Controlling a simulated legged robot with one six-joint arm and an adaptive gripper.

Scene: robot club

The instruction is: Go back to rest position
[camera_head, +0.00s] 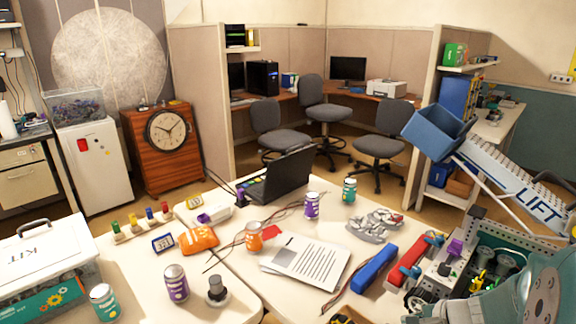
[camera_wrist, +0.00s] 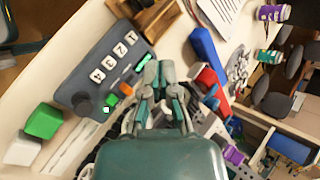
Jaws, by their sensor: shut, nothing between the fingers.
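My gripper (camera_wrist: 159,72) shows in the wrist view, its grey and teal fingers together with nothing between them. In the head view my teal arm fills the lower right corner, and I cannot make out the fingertips there.
The table (camera_head: 225,285) holds a laptop (camera_head: 285,172), papers (camera_head: 305,262), several cans, an orange cloth-like item (camera_head: 198,239) and a blue block (camera_head: 374,269). A white kit box (camera_head: 45,255) stands at left. A lift ramp (camera_head: 520,190) is at right, near my arm.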

